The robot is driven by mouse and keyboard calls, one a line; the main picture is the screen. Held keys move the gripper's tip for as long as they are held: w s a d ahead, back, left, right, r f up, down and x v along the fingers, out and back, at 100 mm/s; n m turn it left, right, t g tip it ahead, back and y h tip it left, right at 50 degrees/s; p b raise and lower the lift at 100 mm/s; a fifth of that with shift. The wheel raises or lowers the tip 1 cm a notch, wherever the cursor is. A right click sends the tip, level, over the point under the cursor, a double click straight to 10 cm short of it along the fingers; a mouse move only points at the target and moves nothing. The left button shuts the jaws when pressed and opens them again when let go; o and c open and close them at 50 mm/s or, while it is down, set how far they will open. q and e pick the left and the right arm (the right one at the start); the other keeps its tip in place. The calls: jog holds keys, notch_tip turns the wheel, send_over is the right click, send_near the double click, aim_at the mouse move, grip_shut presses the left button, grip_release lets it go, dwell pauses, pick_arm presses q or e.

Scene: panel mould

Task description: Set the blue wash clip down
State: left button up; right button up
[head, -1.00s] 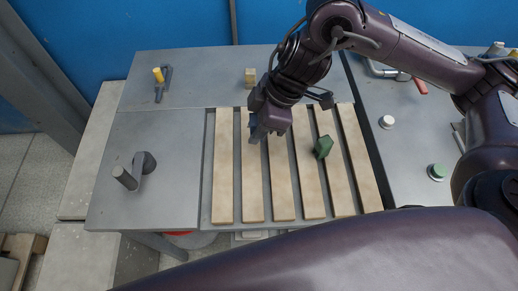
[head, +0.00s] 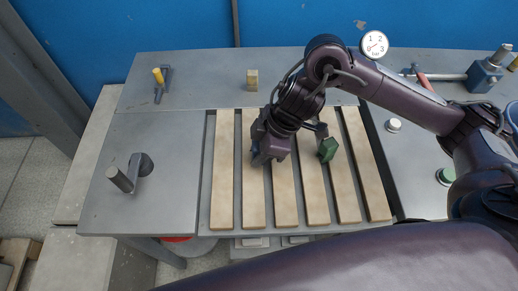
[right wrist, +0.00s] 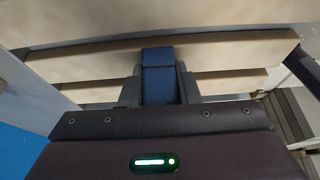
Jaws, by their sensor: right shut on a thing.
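The blue wash clip (right wrist: 158,78) is between the fingers of my right gripper (right wrist: 158,88), in the middle of the right wrist view. Pale slats lie behind it. In the head view my right gripper (head: 268,158) points down over the slatted wooden bed, left of its middle. Only a small bluish bit of the clip (head: 256,159) shows there, and the rest is hidden by the gripper. I cannot tell whether the clip touches a slat. My left gripper is not in view.
A green block (head: 327,149) lies on the slats to the right of my gripper. A small wooden block (head: 252,80) and a yellow-topped clamp (head: 159,84) stand on the back ledge. A grey handle (head: 130,172) stands at left. The front slats are clear.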

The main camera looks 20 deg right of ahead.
jog(key=o, duration=1)
jog(key=shift+f, duration=0.1)
jog(key=shift+c, duration=0.2)
jog(key=shift+d+r, duration=0.1)
jog(key=shift+r, duration=0.25)
jog(key=p+v, duration=0.3)
jog(key=v, duration=0.8)
jog(key=shift+r, duration=0.3)
jog(key=shift+s+d, duration=0.1)
